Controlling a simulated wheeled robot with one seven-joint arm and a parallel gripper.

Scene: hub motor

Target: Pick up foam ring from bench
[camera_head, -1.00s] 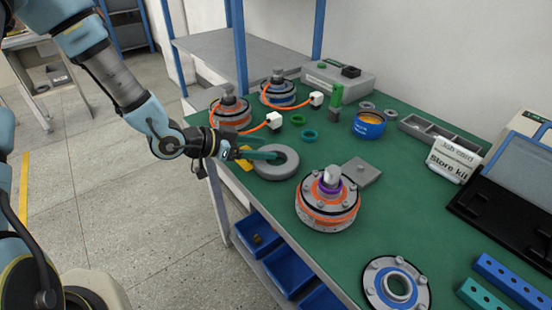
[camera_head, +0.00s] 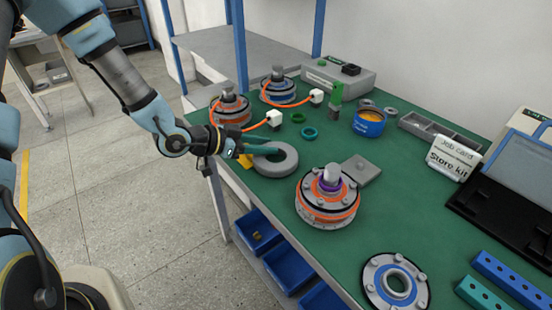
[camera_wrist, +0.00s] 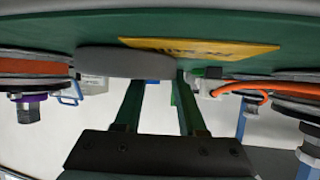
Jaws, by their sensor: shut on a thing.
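The foam ring (camera_head: 287,165) is a thick grey ring at the bench's left edge, and it also shows edge-on in the wrist view (camera_wrist: 120,62). My gripper (camera_head: 258,151) comes in from the left with its green fingers at the ring's near-left side. In the wrist view my gripper (camera_wrist: 162,85) has its fingers some way apart, with the ring across the tip of the left finger. It is shut on the ring. The exact contact is hidden. The ring looks at or just above the bench; I cannot tell which.
The green bench (camera_head: 410,215) holds an orange-banded hub motor (camera_head: 327,200) just right of the ring. Two more motors (camera_head: 230,110) with orange cables stand behind. A yellow label (camera_wrist: 200,47) lies beside the ring. Blue bins (camera_head: 288,268) sit below the bench edge.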

